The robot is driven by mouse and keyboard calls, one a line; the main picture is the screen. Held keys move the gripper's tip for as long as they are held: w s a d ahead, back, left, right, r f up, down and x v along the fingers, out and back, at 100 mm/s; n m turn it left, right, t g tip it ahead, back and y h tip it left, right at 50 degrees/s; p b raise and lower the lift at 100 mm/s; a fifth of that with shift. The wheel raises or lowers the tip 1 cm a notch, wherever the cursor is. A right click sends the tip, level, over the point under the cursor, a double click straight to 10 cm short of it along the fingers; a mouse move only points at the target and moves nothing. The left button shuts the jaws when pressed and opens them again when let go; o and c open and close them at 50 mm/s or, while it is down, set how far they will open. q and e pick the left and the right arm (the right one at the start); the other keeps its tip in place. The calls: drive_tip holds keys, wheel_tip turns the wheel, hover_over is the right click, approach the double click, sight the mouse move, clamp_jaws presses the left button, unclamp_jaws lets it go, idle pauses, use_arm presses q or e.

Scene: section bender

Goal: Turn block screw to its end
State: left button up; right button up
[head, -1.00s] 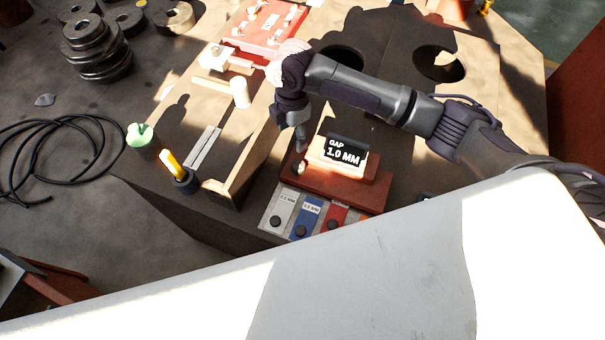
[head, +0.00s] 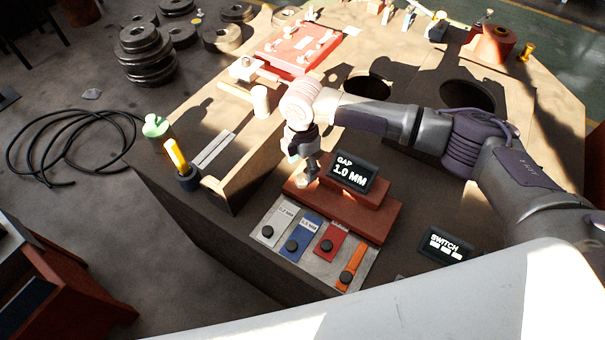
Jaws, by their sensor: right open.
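A stepped red block (head: 372,222) stands on the dark bench top, with a black display (head: 352,173) on it reading "GAP 1.0 MM". A small pale knob (head: 300,184) shows at the block's left end, probably the block screw. My right gripper (head: 306,172) points down at this knob from above. It is open, and its fingertips are at or just above the knob; I cannot tell whether they touch it. The gripper partly hides the knob. My left gripper is not in view.
Labelled gauge strips (head: 292,240) with black knobs lie in front of the block. A "SWITCH" display (head: 445,245) stands to the right. A tan upright board (head: 245,170), a yellow-handled tool (head: 176,155) and a green-topped container (head: 156,128) are to the left.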

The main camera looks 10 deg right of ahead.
sight(302, 179)
wheel_tip(302, 179, down, 4)
drive_tip(key=shift+f, duration=0.55)
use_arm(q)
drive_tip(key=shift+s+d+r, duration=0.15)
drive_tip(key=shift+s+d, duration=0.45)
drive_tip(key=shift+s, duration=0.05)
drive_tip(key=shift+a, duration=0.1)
